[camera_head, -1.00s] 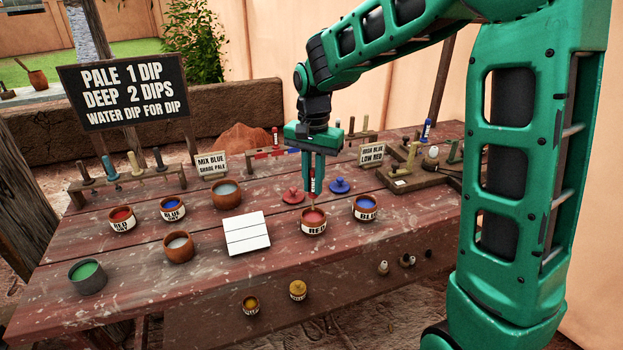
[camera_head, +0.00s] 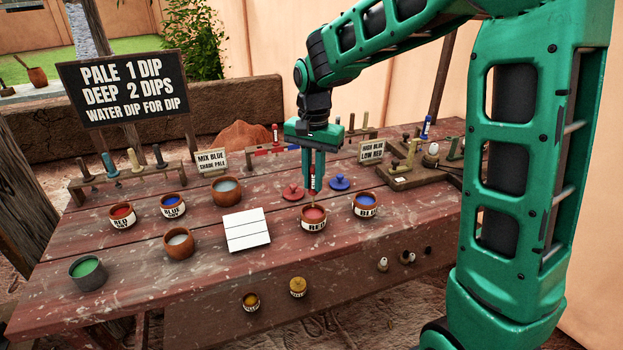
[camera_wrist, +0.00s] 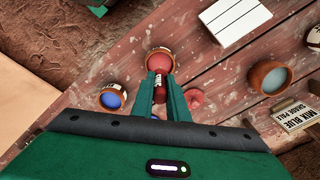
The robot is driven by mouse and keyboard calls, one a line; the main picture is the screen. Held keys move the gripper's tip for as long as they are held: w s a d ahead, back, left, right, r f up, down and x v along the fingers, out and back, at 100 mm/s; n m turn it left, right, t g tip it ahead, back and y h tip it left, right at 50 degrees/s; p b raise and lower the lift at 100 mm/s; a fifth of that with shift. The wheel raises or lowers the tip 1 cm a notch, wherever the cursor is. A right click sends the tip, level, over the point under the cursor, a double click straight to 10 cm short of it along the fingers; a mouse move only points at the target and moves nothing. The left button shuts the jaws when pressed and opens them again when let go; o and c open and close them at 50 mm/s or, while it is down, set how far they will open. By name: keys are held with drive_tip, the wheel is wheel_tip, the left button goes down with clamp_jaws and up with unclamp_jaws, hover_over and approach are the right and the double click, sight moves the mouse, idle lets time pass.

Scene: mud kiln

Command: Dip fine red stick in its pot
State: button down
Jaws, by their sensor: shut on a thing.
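My gripper (camera_head: 313,190) is shut on the fine red stick (camera_head: 312,183), a slim upright stick with red and white on it. In the wrist view the stick (camera_wrist: 159,93) shows between the fingers of my gripper (camera_wrist: 161,80). The pot labelled RED (camera_head: 313,224), brown with red paint inside, stands on the table just below the stick. It also shows in the wrist view (camera_wrist: 160,63), just beyond the fingertips. The stick's lower end is at or just above the pot's rim; I cannot tell whether it touches the paint.
A blue pot (camera_head: 366,209) stands right of the red pot. A red lid (camera_head: 293,195) and a blue lid (camera_head: 339,184) lie close behind. A white tile (camera_head: 246,230) lies to the left. Several other pots and stick racks crowd the table.

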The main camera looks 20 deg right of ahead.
sight(313, 191)
drive_tip(key=shift+f, duration=0.15)
drive_tip(key=shift+f, duration=1.6)
drive_tip(key=shift+r, duration=0.1)
idle(0.3)
drive_tip(key=shift+r, duration=3.4)
